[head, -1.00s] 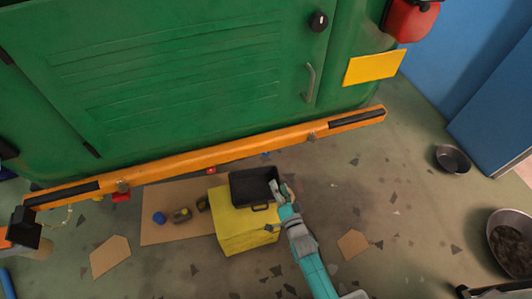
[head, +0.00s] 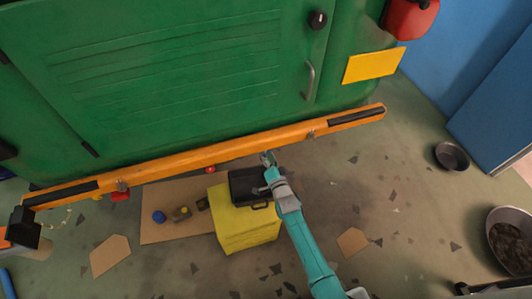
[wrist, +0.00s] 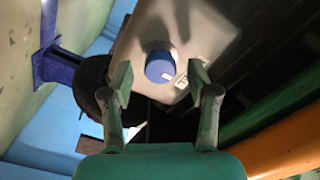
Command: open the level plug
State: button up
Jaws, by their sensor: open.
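A round blue plug (wrist: 159,65) sits on the face of a pale grey housing (wrist: 185,28) in the wrist view. I take it to be the level plug. My gripper (wrist: 160,84) is open, with one finger on each side of the plug's line and the plug just beyond the fingertips. No contact is clear. In the head view my gripper (head: 267,159) is at the lower edge of the orange bumper (head: 215,153) of the green vehicle. The plug and housing are hidden from the head view.
A yellow box (head: 245,230) with a black case (head: 245,188) on top stands below my arm. Cardboard (head: 160,222) with small parts lies to its left. Round pans (head: 452,157) are on the floor at right. A dark round part (wrist: 92,85) is left of the housing.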

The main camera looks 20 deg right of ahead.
jog(key=shift+w, duration=0.6)
grip_shut()
